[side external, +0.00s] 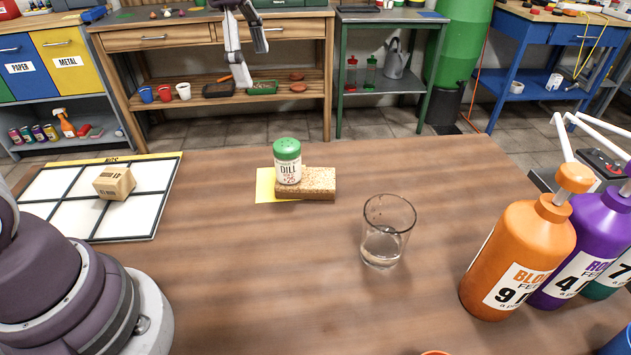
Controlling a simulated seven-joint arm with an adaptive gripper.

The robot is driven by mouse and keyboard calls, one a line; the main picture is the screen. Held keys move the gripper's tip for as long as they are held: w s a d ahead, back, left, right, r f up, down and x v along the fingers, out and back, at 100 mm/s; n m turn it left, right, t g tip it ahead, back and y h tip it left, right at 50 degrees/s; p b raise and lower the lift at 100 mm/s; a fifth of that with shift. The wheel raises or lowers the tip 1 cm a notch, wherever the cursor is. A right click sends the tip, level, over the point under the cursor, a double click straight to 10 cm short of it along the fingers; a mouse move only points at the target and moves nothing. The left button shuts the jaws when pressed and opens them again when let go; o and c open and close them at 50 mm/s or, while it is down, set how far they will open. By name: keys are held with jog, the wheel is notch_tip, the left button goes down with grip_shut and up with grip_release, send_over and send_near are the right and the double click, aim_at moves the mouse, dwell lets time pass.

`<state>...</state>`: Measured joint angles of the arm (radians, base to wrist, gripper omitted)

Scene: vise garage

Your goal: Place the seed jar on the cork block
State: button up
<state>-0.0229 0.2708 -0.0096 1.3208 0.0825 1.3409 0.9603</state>
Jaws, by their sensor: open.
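The seed jar (288,170) is white with a green lid and a label reading DILL. It stands upright and appears to rest on the left end of the cork block (319,182). The block is a speckled tan slab lying flat on the wooden table. My gripper (251,62) shows at the top of the side external view, above and left of the jar. It is open and empty, well apart from the jar. The upper part of the gripper is cut off by the frame's top edge.
A yellow sheet (265,186) lies beside and partly under the block. A clear glass (387,235) stands front right of it. Orange (518,255) and purple (584,252) pump bottles stand at the right. A small carton (115,182) sits on a gridded board (50,215) at left.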

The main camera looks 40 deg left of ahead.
jog(key=s+f+n+t, duration=0.3)
jog(key=s+n, duration=0.8)
jog(key=s, duration=0.2)
jog(key=shift+s+a+f+n, duration=0.15)
jog(key=shift+s+f+n, duration=0.15)
jog(key=shift+n, duration=0.1)
